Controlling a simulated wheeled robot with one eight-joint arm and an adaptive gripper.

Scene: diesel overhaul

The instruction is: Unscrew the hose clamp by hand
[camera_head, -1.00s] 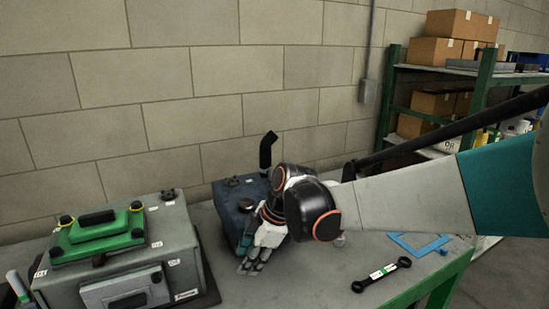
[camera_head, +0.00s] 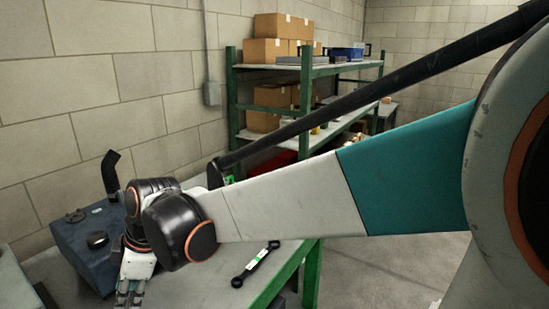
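I cannot make out a hose clamp in the head view. A black bent hose or pipe (camera_head: 110,172) stands up from the back of a blue tank-like block (camera_head: 80,240) on the bench at left. My gripper (camera_head: 129,300) is at the lower left, in front of the blue block's right side, pointing down and toward the camera. Its fingertips are at the bottom edge of the picture. Whether the fingers are apart or hold anything is not clear. My arm hides part of the bench and the block's right side.
A black wrench (camera_head: 256,262) with a green-and-white label lies on the bench (camera_head: 215,280) right of my gripper. Green-framed shelves (camera_head: 308,110) with cardboard boxes (camera_head: 282,27) stand behind. Bare floor (camera_head: 400,275) shows at right.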

